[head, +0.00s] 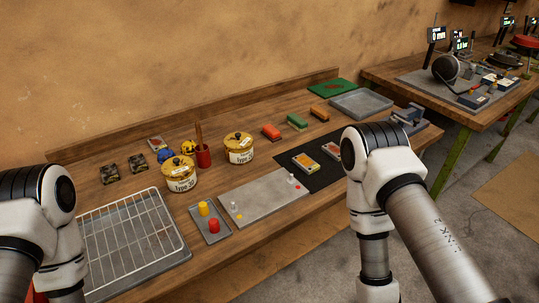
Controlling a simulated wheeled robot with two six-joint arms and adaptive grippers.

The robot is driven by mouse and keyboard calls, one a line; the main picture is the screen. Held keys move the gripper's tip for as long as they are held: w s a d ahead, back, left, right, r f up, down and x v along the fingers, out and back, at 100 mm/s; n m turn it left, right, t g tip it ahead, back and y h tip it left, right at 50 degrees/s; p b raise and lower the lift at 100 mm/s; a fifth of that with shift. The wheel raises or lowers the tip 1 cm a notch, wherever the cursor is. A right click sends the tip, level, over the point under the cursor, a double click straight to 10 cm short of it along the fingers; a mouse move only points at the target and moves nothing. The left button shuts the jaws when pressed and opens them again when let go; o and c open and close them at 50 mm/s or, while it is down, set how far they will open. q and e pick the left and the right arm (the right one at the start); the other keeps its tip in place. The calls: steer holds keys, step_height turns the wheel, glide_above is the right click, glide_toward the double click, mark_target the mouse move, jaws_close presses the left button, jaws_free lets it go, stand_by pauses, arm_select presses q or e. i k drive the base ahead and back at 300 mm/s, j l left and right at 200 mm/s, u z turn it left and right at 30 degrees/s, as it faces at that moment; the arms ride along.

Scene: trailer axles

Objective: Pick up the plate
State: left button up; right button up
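A flat grey metal plate (262,203) lies on the wooden workbench near its front edge, left of a black mat. Small pegs stand on it, one near its left end and one near its right end, with a yellow spot and a red spot beside them. My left arm comes in at the left edge and my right arm at the right; both bend down out of the picture. Neither gripper shows, so what they hold cannot be seen. Neither visible arm part touches the plate.
A wire rack on a tray (184,257) lies left. A small tray (195,215) with yellow and red pieces sits beside the plate. Two yellow pots (181,184) (239,157) stand behind. The black mat (318,182) carries cards. An empty grey tray (361,103) is at the back right.

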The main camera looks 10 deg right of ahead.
mark_target(308, 164)
steer(key=i+l+u, duration=0.2)
steer(key=l, duration=0.65)
steer(key=k+l+u, duration=0.1)
steer(key=l+u, duration=0.15)
steer(key=l, duration=0.55)
steer(key=l+u, duration=0.2)
steer(key=l, duration=0.6)
steer(key=k+l+u, duration=0.2)
steer(key=l, duration=0.65)
